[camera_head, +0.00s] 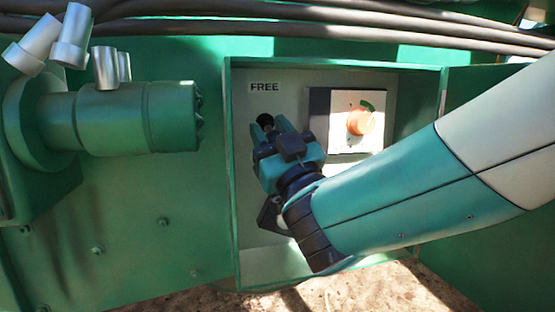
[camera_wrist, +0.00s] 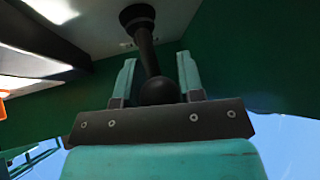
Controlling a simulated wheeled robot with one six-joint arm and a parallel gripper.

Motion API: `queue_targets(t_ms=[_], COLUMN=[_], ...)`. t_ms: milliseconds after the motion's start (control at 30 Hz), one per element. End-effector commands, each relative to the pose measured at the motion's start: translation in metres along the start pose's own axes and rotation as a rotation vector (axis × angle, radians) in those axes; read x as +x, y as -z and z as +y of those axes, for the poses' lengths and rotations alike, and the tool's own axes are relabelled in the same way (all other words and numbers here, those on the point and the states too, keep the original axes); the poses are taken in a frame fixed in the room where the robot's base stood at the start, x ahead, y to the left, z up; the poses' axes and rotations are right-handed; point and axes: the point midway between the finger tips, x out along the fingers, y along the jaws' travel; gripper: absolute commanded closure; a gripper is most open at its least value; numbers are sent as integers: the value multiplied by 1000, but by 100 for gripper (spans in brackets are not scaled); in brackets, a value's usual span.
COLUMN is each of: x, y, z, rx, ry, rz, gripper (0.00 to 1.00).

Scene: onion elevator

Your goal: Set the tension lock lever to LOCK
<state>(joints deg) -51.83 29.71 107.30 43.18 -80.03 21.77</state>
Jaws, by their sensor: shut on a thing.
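The tension lock lever (camera_head: 265,120) shows as a small black knob just below the FREE label (camera_head: 264,87) inside the green box. In the wrist view the black lever (camera_wrist: 145,50) runs from a round base at the top down to a ball knob between my fingers. My gripper (camera_head: 270,127) has teal fingers, one on each side of the lever, and is shut on it; it also shows in the wrist view (camera_wrist: 156,65). No LOCK label is visible; my gripper and arm cover the panel below the lever.
A white plate with an orange dial (camera_head: 360,121) sits right of the lever, close to my arm. The green box rim (camera_head: 232,180) surrounds the panel. A green cylinder (camera_head: 150,117) juts out at the left. Dark cables (camera_head: 330,32) run above.

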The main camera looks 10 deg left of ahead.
Motion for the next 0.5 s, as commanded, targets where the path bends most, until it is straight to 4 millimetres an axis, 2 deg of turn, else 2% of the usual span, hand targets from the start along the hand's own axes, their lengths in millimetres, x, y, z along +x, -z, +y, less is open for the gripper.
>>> queue_targets(t_ms=[33,500], x=[-5,-4], y=[-7,-8], z=[-2,-2], rx=[-6,-31], ry=[-2,-10], rz=[18,111], gripper=[100,100])
